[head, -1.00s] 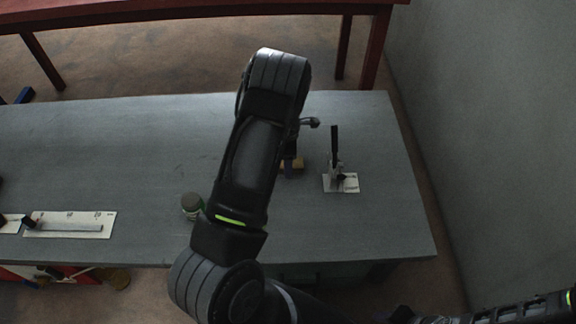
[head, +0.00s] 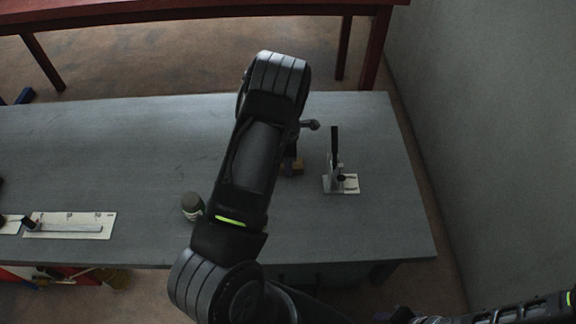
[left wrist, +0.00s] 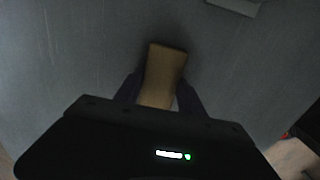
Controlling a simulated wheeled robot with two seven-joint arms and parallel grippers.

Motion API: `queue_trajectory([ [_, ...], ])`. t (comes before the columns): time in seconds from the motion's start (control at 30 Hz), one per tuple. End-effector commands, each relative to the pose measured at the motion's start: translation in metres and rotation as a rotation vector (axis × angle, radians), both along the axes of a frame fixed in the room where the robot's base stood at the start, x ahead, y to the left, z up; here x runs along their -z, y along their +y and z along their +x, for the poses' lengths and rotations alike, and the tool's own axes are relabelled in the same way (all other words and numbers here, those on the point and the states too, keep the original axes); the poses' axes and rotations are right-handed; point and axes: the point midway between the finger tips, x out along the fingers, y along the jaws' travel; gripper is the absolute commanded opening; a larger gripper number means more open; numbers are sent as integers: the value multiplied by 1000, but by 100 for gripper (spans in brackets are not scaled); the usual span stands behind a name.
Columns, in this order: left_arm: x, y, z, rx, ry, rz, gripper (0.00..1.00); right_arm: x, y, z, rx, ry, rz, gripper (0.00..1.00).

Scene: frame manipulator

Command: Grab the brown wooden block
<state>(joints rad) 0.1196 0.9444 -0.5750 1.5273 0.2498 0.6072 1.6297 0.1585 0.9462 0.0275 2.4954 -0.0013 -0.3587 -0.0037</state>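The brown wooden block (left wrist: 163,75) lies on the grey table, slightly askew between the two fingers of my left gripper (left wrist: 160,82) in the left wrist view. The fingers stand on either side of it, with a small gap showing by the right finger; I see no firm clamp. In the head view, my left gripper (head: 292,162) points down at the table, partly behind my arm. Only a small part of the block (head: 298,166) shows there beside it. My right gripper is not in view; only part of my right arm shows at the bottom right.
A white plate with an upright dark-handled fixture (head: 337,172) stands right of the block. A dark green-grey jar (head: 192,206) stands left of my arm. A white plate with a bar (head: 70,225) lies at the table's left. A grey wall (head: 480,120) is at the right.

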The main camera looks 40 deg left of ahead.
Motion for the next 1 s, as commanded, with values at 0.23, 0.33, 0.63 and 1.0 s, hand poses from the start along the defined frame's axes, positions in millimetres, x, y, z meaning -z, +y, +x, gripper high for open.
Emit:
queue_trajectory([
  [0.23, 0, 0, 0, 0, 0, 0, 25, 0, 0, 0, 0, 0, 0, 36],
  [0.33, 0, 0, 0, 0, 0, 0, 17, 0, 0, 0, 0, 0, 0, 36],
  [0.63, 0, 0, 0, 0, -1, 1, 3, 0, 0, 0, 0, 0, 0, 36],
  [1.0, -29, 0, 2, 0, -4, 1, 2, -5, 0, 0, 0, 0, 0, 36],
])
